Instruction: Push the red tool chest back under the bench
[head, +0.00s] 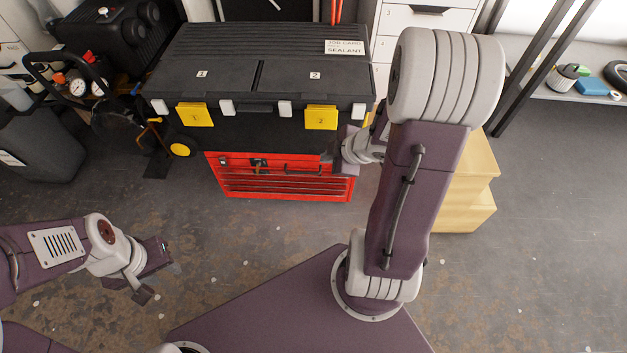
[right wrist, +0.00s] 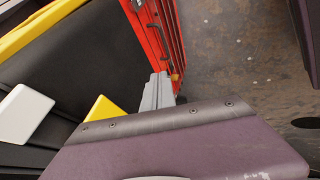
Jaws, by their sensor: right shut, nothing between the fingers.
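The red tool chest (head: 285,183) stands on the floor, its drawer front showing below a large black two-lidded box (head: 250,75). Most of the chest's upper part is hidden by that box. My right gripper (head: 333,163) is shut and empty at the chest's front right upper corner. In the right wrist view its grey fingers (right wrist: 158,90) reach to the edge of the red chest (right wrist: 157,38); I cannot tell whether they touch. My left gripper (head: 163,279) is open and empty above the floor at the lower left, well apart from the chest.
A black wheeled machine with a gauge (head: 77,88) stands left of the box. Pale wooden steps (head: 465,195) stand to the right, partly behind my right arm. A shelf (head: 570,92) with small items is at the far right. The floor before the chest is clear.

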